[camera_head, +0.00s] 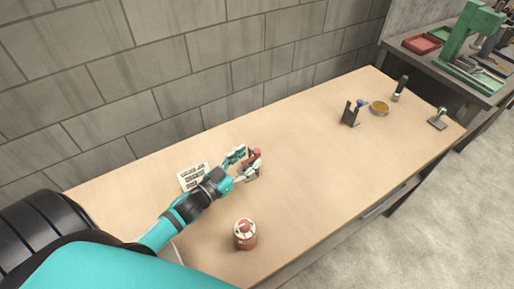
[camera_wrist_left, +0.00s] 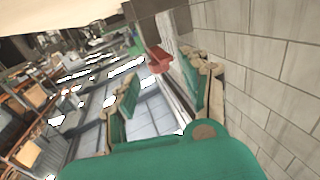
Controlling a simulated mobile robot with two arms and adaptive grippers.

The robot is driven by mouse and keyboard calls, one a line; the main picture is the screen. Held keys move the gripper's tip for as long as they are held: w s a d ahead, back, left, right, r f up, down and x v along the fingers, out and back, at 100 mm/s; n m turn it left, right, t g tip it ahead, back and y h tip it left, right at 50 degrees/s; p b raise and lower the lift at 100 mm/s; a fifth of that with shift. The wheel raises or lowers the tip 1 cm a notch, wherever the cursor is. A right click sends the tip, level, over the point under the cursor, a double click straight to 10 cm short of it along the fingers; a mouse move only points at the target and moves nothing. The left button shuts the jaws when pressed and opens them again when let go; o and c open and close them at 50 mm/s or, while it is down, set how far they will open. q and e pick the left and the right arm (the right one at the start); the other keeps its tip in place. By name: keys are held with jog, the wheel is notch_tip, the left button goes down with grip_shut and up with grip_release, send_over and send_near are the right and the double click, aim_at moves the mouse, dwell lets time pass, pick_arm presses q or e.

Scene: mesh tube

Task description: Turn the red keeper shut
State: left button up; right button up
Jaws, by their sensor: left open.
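The red keeper (camera_head: 254,154) shows as a small red part on a fixture on the wooden table, partly hidden by my left gripper (camera_head: 243,163). My left gripper is open, with its fingers close around or beside the red part; contact cannot be told. In the left wrist view, the red keeper (camera_wrist_left: 159,61) appears beyond the gap between the two teal fingers of my left gripper (camera_wrist_left: 165,82). The body of the fixture is mostly hidden. My right gripper is not in view.
A white sheet with dark marks (camera_head: 192,176) lies by the wall, left of the gripper. A red and white canister (camera_head: 245,235) stands near the front edge. A dark bracket (camera_head: 350,114) and a yellow dish (camera_head: 379,108) sit far right. The table's middle is clear.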

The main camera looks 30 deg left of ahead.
aim_at(254, 154)
pick_arm(q)
jog(key=shift+p+x, duration=0.3)
jog(key=shift+x, duration=2)
